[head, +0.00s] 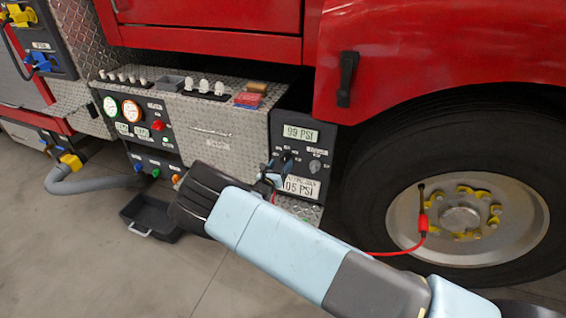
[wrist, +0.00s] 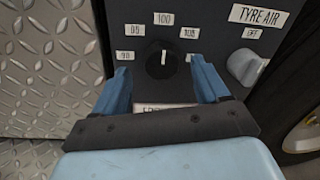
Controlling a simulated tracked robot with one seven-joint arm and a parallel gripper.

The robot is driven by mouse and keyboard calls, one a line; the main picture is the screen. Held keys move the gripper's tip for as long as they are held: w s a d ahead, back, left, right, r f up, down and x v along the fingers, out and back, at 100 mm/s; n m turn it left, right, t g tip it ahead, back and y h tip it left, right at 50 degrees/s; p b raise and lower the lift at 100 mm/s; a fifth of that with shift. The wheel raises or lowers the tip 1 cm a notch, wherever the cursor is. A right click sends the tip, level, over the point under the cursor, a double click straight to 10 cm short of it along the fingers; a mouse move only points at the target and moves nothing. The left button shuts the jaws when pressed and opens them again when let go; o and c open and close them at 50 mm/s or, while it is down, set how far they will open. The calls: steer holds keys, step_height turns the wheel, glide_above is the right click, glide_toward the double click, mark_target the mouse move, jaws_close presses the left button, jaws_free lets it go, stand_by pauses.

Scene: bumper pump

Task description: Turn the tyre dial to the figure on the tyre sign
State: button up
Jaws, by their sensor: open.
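The tyre dial (wrist: 162,60) is a black round knob with a white pointer line, set in a dark panel. In the wrist view its pointer stands about upright, towards the 100 label (wrist: 163,18). My gripper (wrist: 160,68) is open, with one blue finger on each side of the dial; I cannot tell whether either touches it. In the head view my gripper (head: 275,172) is at the panel and partly covers it. The tyre sign (head: 302,187) is white; "05 PSI" shows, and its left part is hidden by my arm. A display (head: 300,133) above reads 99 PSI.
A grey knob (wrist: 246,66) under the TYRE AIR label sits right of the dial. A red hose (head: 395,250) runs to the wheel (head: 462,218). A black tray (head: 150,222) lies on the floor. Gauges (head: 132,110) are on the left panel.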

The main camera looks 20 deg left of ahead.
mark_target(285, 161)
steer(key=shift+w+d, duration=0.1)
steer(key=shift+w, duration=1.6)
steer(key=shift+c, duration=0.2)
steer(key=c, duration=1)
steer(key=shift+m, duration=0.3)
steer(key=m, duration=0.3)
steer(key=shift+d+m, duration=0.1)
steer(key=shift+m, duration=0.2)
steer(key=shift+d+m+g, duration=0.15)
steer(key=shift+m+g, duration=0.15)
steer(key=shift+m, duration=1.8)
